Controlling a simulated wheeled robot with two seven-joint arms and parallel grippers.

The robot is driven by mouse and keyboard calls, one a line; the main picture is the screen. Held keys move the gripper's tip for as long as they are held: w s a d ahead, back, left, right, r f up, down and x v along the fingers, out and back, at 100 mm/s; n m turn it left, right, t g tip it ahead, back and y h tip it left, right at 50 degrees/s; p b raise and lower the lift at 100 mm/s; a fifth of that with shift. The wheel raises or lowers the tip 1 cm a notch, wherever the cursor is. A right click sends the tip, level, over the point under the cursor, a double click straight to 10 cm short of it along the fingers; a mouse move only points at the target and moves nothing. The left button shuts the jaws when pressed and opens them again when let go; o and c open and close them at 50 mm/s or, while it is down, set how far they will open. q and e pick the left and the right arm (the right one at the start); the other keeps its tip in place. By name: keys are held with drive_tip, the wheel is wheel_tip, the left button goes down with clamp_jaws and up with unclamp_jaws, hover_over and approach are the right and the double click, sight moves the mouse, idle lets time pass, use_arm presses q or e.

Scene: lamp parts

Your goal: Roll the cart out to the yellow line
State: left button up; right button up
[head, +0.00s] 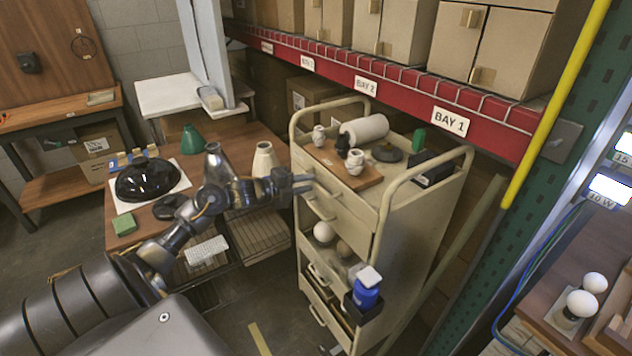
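The beige cart (345,225) stands under the bay shelf, with a curved rail at each end of its top, drawers and open lower shelves. A short yellow line (259,340) shows on the floor at the bottom, left of the cart's base. My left gripper (303,184) reaches in from the left to the cart's upper left side, by the top drawer. Its two fingers look a little apart, with nothing seen between them. I cannot tell whether they touch the cart. My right gripper is not in view.
On the cart are a wooden board (342,165) with small white parts, a white roll (365,130) and a blue jar (366,291) low down. A wooden table (225,140) with a black dome (147,179) stands left. A green post (560,150) stands right.

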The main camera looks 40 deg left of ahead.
use_arm(q)
drive_tip(key=shift+x, duration=1.45)
drive_tip(key=shift+c, duration=0.3)
clamp_jaws()
